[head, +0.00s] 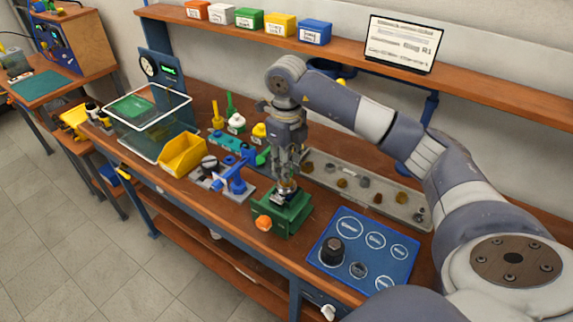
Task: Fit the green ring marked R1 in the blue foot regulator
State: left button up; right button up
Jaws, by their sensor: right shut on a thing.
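My right gripper (287,178) points straight down over the green vise (287,216) with an orange knob (264,223). It is shut on a small part at the vise's top. The fingers mostly hide that part, so I cannot tell whether it is the green ring or a piece of the regulator. A dark metallic piece (285,197) shows just under the fingertips, in or on the vise. I cannot make out the R1 mark or a blue foot. My left gripper is not in view.
A blue mat (399,268) with white circles holds a black knobbed part (332,250). A long grey tray (398,212) holds several small parts. A blue lever press (235,178), yellow bin (183,156) and clear box (147,118) stand left. A screen (403,43) stands on the shelf.

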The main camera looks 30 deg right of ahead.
jog(key=shift+f+b, duration=1.2)
jog(key=shift+f, duration=0.25)
dwell(0.8)
jog(key=o, duration=0.8)
jog(key=o, duration=0.5)
jog(key=shift+r, duration=0.1)
jog(key=shift+r+p, duration=2.65)
jog(key=shift+r, duration=1.3)
